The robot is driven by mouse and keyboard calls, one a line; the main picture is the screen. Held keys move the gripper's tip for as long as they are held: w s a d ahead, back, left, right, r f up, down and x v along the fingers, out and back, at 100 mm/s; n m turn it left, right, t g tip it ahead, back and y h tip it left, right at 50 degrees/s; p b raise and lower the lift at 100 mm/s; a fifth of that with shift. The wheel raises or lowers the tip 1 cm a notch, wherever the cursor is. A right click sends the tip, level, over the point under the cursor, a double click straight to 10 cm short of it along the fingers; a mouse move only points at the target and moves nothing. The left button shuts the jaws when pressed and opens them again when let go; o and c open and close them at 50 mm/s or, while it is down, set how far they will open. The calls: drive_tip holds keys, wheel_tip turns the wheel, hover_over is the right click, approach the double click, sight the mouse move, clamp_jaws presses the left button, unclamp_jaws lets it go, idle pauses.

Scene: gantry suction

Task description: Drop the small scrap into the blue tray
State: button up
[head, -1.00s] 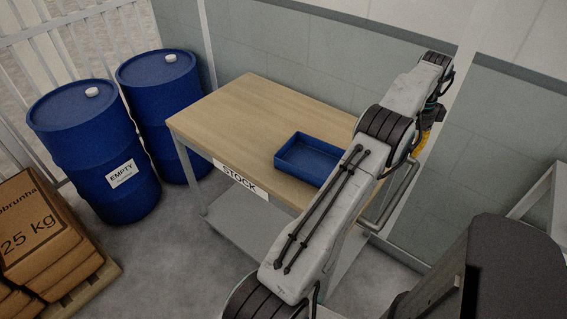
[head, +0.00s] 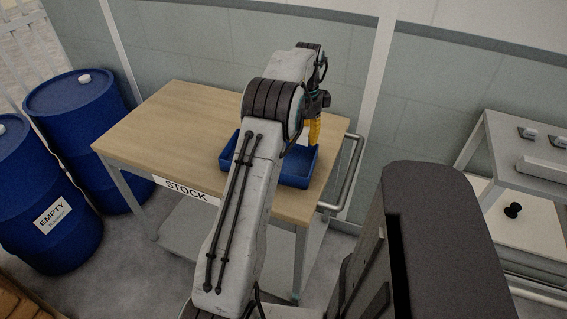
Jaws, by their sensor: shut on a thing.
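The blue tray (head: 298,179) lies on the right part of the wooden table top, partly hidden behind my arm. My gripper (head: 313,140), with its yellow part pointing down, is over the right side of the tray. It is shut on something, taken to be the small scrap. The scrap itself is too small or hidden to make out. I cannot tell the exact height of the fingertips above the tray floor.
The table (head: 180,125) carries a STOCK label and has a metal handle (head: 345,175) at its right end. Two blue barrels (head: 75,120) stand at left. A grey shelf unit (head: 530,165) stands at right. The table's left part is bare.

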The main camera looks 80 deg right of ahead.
drive_tip(key=w+a+f, duration=0.2)
drive_tip(key=w, duration=0.1)
drive_tip(key=w+a+f, duration=0.1)
drive_tip(key=w, duration=0.1)
drive_tip(key=shift+w+a+f, duration=0.1)
drive_tip(key=shift+f, duration=0.15)
drive_tip(key=shift+f+p, duration=0.45)
drive_tip(key=shift+f, duration=1.6)
drive_tip(key=shift+f, duration=0.1)
drive_tip(key=o, duration=1.1)
